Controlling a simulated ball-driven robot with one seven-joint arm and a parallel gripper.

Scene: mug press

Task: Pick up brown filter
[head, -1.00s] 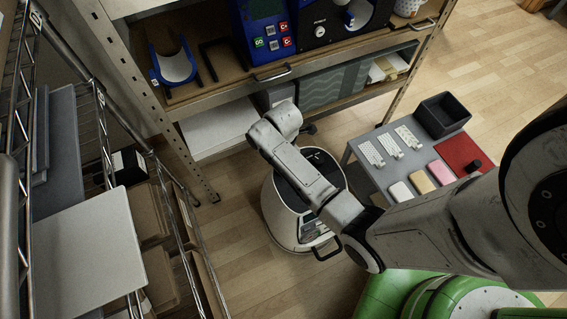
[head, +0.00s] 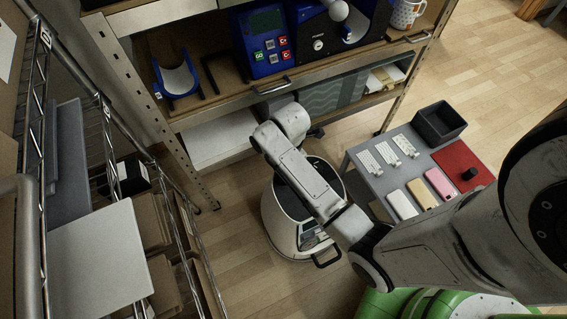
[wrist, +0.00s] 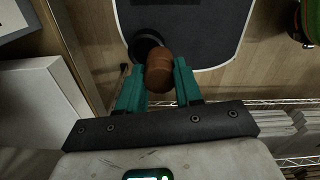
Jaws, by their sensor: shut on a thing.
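The brown filter (wrist: 159,70) is a rounded brown piece in the wrist view. It sits between the two teal fingertips of my gripper (wrist: 159,85), which is shut on it. A round dark opening (wrist: 143,45) shows just behind the filter, in the dark top of a machine (wrist: 190,22). I cannot tell whether the filter is clear of that opening. In the head view the white machine with the dark top (head: 287,228) stands on the floor, partly behind my arm. My gripper and the filter are hidden there.
A shelf unit (head: 225,97) holds a blue panel (head: 264,38) and a patterned mug (head: 404,14). A grey table (head: 382,182) with coloured blocks, a red mat (head: 455,160) and a black bin (head: 438,122) stands right. A wire rack (head: 165,190) is at left.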

